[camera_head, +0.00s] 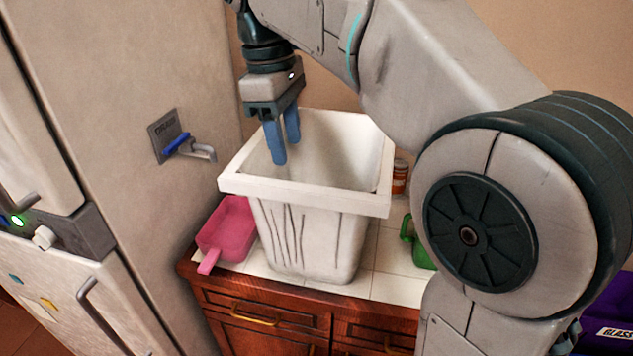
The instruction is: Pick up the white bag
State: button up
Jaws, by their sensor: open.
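A large white open-topped container (310,240) stands upright on the tiled counter, with a thick square rim and dark crease-like lines down its front. It may be the white bag or a bin; I cannot tell, and no separate white bag shows. My gripper (285,150) points down with two blue fingers parted and nothing between them. The fingers appear over or just inside the container's opening, near its left side. Whether they touch its wall is unclear. Part of the container's floor is hidden.
A pink scoop (229,228) lies close to the container's left. A small orange jar (400,177) and a green handled item (415,243) are at its right, the latter partly behind my arm. A fridge (120,110) stands at left, a purple bin (610,310) at lower right.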

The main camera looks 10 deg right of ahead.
aim_at(300, 187)
jog(key=f, duration=0.5)
jog(key=f+b, duration=0.1)
jog(key=f, duration=0.1)
jog(key=shift+d+f, duration=0.25)
jog(key=shift+d, duration=0.05)
jog(key=f, duration=0.1)
jog(key=d+f, duration=0.1)
jog(key=f, duration=0.2)
jog(key=shift+d+f, duration=0.15)
jog(key=shift+d, duration=0.1)
jog(key=shift+f, duration=0.5)
grip_shut()
